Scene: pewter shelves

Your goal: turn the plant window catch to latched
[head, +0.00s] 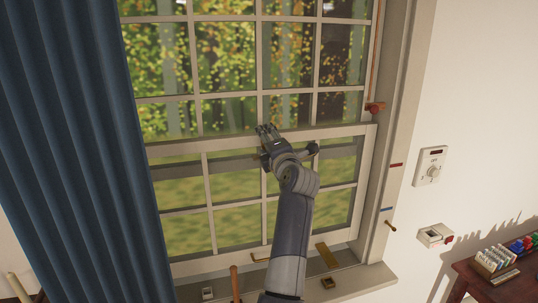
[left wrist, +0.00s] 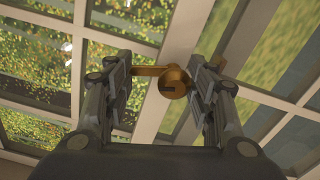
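The window catch (left wrist: 174,82) is brass, with a round body and a lever (left wrist: 148,70) reaching left in the left wrist view. It sits on a pale window bar. My left gripper (left wrist: 160,74) is open, one finger on each side of the catch. The lever end is close to the left finger and the round body close to the right finger; I cannot tell whether either touches. In the head view my left gripper (head: 265,131) is at the window's middle rail (head: 340,131), and hides the catch there. My right gripper is not in view.
A blue curtain (head: 75,150) hangs left of the window. The sill (head: 350,285) carries several small fittings. A dial plate (head: 431,167) and a small box (head: 435,236) are on the right wall. A dark red table (head: 510,285) with small items stands at lower right.

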